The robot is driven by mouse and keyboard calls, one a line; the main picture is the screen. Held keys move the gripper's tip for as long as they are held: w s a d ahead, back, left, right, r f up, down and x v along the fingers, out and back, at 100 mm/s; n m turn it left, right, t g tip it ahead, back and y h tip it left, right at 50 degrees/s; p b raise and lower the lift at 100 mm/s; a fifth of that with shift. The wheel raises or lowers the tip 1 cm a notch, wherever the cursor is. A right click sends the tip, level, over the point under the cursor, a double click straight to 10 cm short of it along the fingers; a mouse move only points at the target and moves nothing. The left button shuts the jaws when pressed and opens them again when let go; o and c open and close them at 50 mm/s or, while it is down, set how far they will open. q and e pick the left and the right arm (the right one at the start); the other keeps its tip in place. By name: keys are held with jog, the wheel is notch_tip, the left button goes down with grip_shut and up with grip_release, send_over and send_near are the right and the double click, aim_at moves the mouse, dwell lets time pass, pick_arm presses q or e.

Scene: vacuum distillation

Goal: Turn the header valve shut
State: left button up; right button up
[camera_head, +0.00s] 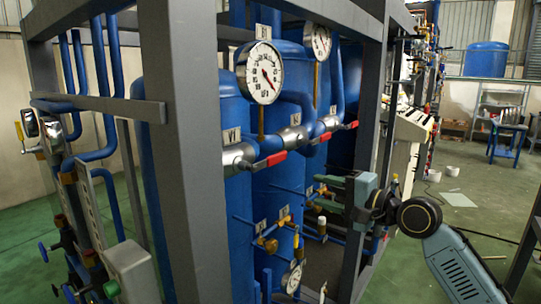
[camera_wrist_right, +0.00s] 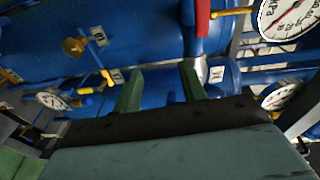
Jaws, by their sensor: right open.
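Valves with red lever handles sit along the blue header pipe: a near one (camera_head: 268,161) by the V1 tag, a middle one (camera_head: 320,138) and a farther one (camera_head: 348,126). Which one is the header valve I cannot tell. My right gripper (camera_head: 326,196) is open and empty, below and right of these levers, in front of the blue tanks. In the right wrist view its two green fingers (camera_wrist_right: 160,82) stand apart with nothing between them. A red lever (camera_wrist_right: 202,18) shows beyond the right-hand finger, apart from it. My left gripper is not in view.
A grey frame post (camera_head: 190,150) stands in front of the tanks, and another stands beside my right gripper. Round gauges (camera_head: 260,72) rise above the header pipe. Small yellow valves (camera_head: 270,243) stick out below. The green floor at right is mostly clear.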

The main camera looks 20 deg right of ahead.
jog(key=y, duration=0.2)
send_near(279, 159)
pick_arm(q)
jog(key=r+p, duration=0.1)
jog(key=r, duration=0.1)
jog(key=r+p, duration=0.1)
jog(key=p, duration=0.1)
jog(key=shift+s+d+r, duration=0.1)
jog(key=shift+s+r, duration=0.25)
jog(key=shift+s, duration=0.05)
pick_arm(e)
jog(key=shift+n, duration=0.3)
jog(key=x, duration=1.2)
jog(key=shift+w+a, duration=0.15)
jog(key=shift+c, duration=0.4)
grip_shut()
